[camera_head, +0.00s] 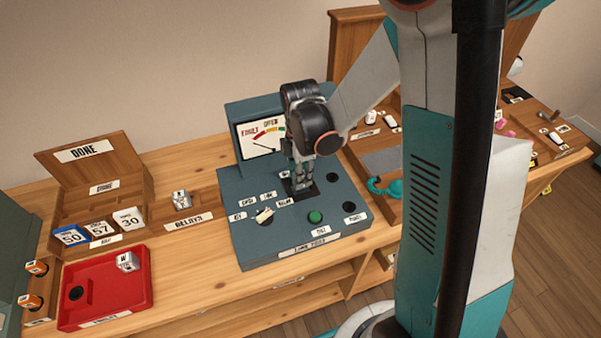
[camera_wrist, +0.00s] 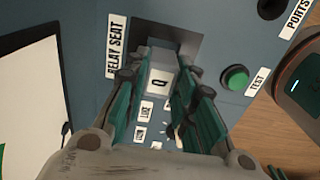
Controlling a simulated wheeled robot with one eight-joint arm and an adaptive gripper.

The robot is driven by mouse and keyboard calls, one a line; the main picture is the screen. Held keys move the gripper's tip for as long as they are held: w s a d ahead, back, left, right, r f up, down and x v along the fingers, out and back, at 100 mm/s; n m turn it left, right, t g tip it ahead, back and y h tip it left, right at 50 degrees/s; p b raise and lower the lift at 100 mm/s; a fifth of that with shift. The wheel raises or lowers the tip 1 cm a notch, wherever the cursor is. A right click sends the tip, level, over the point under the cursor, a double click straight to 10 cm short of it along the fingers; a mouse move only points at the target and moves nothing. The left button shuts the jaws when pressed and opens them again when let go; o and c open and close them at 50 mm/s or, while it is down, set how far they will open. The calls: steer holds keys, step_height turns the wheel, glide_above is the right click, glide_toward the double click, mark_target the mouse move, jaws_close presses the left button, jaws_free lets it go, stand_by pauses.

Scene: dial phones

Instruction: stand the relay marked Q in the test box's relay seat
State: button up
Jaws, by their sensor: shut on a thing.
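The relay marked Q (camera_wrist: 158,84) is a pale block between the fingers of my gripper (camera_wrist: 165,72) in the wrist view. My gripper (camera_head: 301,178) is shut on it and points down at the test box's relay seat. The seat's dark plate (camera_wrist: 188,42) shows around the relay's far end, beside the RELAY SEAT label (camera_wrist: 116,47). The blue-grey test box (camera_head: 262,240) stands mid-table in the head view, where my gripper largely hides the seat (camera_head: 308,192) and the relay. I cannot tell whether the relay's base is inside the seat or just above it.
The test box has a meter (camera_head: 263,137), a dial (camera_head: 265,215) and a green button (camera_head: 315,216). One relay (camera_head: 181,199) is in the RELAYS tray; another (camera_head: 127,262) is in the red tray (camera_head: 103,308).

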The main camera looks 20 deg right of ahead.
steer(key=shift+f+b, duration=0.7)
stand_by(0.3)
steer(key=o, duration=1.1)
steer(key=shift+c, duration=0.2)
steer(key=shift+o, duration=1.2)
steer(key=shift+r, duration=0.2)
steer(key=shift+r+p, duration=2.6)
steer(key=shift+r, duration=1)
steer(key=shift+r, duration=0.1)
steer(key=shift+r+p, duration=1.3)
steer(key=shift+r, duration=0.6)
